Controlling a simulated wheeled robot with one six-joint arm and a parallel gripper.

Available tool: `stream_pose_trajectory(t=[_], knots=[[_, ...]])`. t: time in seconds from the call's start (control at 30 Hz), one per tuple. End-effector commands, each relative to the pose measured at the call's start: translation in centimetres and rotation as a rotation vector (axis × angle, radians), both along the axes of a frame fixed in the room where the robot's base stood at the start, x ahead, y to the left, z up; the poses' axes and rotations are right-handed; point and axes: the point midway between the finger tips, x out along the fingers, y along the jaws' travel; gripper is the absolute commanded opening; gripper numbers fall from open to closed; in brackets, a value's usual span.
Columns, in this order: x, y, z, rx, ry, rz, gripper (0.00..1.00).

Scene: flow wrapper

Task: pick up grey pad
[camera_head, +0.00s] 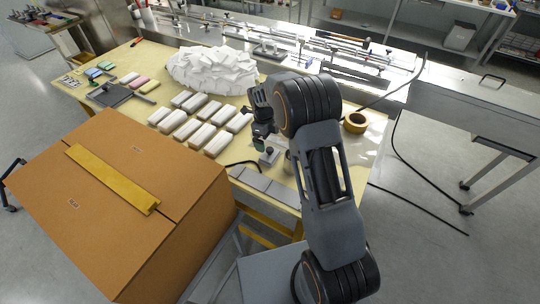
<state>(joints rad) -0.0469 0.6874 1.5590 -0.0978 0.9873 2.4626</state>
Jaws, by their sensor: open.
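A row of flat grey pads (257,180) lies along the front edge of the yellow table. Which one is the task's grey pad I cannot tell. A small grey block with a knob (269,156) stands just behind the row. My gripper (262,139) is open and points down above the table, behind the grey pads and right of the white wrapped packs. It appears apart from the pads. The arm hides part of the table to its right. The fingertips are small and dark, and nothing is clearly seen between them.
White packs (202,137) lie in rows left of my gripper, with a white heap (212,69) behind. A large cardboard box (110,190) stands at the front left. A tape roll (355,122) sits at the right. Coloured pads (137,84) and a dark tray (109,94) lie at far left.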

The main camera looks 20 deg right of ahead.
Motion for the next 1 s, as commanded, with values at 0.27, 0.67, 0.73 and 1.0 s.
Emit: stream_pose_trajectory(t=[0.27,0.67,0.73,1.0], knots=[[-0.3,-0.3,-3.0,0.001,0.001,0.001,1.00],[-0.8,-0.8,-6.8,0.001,0.004,0.001,1.00],[-0.8,-0.8,-7.5,0.001,0.002,0.001,1.00],[-0.9,-0.9,-8.4,0.000,0.000,0.002,1.00]])
